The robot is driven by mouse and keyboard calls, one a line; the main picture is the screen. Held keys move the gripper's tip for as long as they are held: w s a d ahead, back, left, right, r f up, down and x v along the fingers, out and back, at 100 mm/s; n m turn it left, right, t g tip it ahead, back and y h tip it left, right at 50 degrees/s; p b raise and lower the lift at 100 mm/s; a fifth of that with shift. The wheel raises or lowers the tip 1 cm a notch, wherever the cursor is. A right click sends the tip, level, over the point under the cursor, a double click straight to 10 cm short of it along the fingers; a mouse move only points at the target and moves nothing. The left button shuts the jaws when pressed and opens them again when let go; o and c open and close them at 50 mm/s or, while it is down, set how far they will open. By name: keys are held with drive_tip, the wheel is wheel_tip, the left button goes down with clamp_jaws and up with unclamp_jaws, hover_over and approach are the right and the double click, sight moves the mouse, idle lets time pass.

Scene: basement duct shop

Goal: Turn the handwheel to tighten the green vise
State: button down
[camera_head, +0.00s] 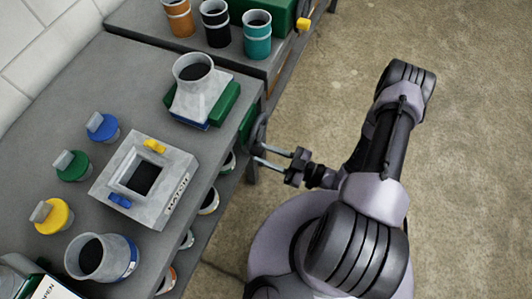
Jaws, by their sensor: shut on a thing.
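The green vise (229,97) sits at the right edge of the grey bench. A grey metal duct piece (196,95) with a round top collar stands between its green parts. The dark handwheel (258,132) is on the vise's right side, beyond the bench edge, seen nearly edge-on. My gripper (264,155) reaches in from the right, with its two thin fingers at the handwheel's lower rim. It is shut on the handwheel; the exact contact is small and hard to see.
A square grey hatch piece (172,202) lies on the bench. Blue (102,127), green (73,166) and yellow (51,215) capped pieces stand to its left. A round collar (101,257) is in front. Cans fill a shelf below. Concrete floor (310,110) right of the bench is clear.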

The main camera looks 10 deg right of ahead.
drive_tip(key=c, duration=1.1)
unclamp_jaws()
drive_tip(key=shift+o, duration=0.2)
drive_tip(key=p+v, duration=0.2)
drive_tip(key=v, duration=1.5)
drive_tip(key=shift+d, duration=0.15)
drive_tip(key=shift+s+r, duration=0.1)
